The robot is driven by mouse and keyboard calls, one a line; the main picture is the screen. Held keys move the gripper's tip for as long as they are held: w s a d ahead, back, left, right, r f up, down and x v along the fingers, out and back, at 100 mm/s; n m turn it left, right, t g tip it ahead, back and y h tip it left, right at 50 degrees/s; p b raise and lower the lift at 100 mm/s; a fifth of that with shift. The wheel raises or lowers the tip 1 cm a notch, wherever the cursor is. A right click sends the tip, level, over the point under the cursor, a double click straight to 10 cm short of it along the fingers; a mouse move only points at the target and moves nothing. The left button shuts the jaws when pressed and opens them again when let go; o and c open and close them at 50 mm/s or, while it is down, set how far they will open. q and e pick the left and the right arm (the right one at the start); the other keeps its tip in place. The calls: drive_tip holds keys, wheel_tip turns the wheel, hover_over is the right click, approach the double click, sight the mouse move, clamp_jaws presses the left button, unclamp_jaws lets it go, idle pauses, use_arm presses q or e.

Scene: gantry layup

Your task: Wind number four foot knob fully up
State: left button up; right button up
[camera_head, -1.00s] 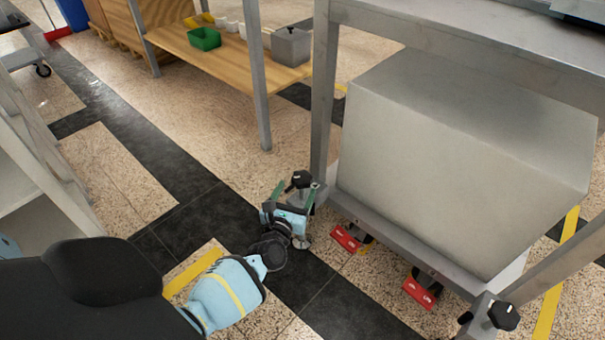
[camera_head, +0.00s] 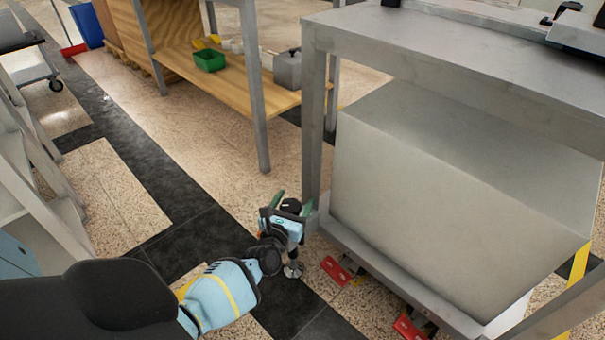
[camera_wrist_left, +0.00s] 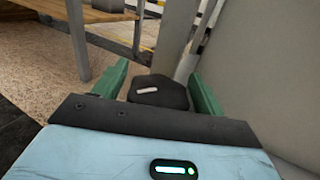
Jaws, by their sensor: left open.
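A black foot knob (camera_head: 291,205) with a white mark sits at the near-left corner of the grey metal frame, above a round foot pad (camera_head: 293,270). Its number cannot be read. My left gripper (camera_head: 294,203) is open, with its green fingers on either side of the knob. In the left wrist view the knob (camera_wrist_left: 158,92) lies between the two green fingers (camera_wrist_left: 160,88), with a gap visible on both sides. The gripper's body partly hides the knob's stem in the head view. My right gripper is out of view.
A large grey box (camera_head: 460,190) fills the frame right of the knob, close to the gripper. Red caster pedals (camera_head: 337,271) sit below the frame's lower rail. A wooden bench (camera_head: 235,80) stands behind.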

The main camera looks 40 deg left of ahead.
use_arm(q)
drive_tip(key=shift+w+a, duration=0.1)
drive_tip(key=shift+w, duration=0.1)
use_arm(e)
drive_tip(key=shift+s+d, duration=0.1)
use_arm(q)
drive_tip(key=shift+s, duration=0.1)
drive_tip(key=shift+c, duration=0.9)
drive_tip(key=c, duration=0.8)
drive_tip(key=shift+n+y, duration=0.4)
drive_tip(key=shift+y, duration=0.1)
drive_tip(key=shift+a+n+g+y, duration=0.1)
drive_tip(key=shift+n+g+y, duration=0.5)
drive_tip(key=shift+y, duration=0.4)
drive_tip(key=shift+a+n+g+y, duration=0.15)
drive_tip(key=shift+n+g+y, duration=0.4)
drive_tip(key=shift+y, duration=0.25)
drive_tip(key=shift+s, duration=0.1)
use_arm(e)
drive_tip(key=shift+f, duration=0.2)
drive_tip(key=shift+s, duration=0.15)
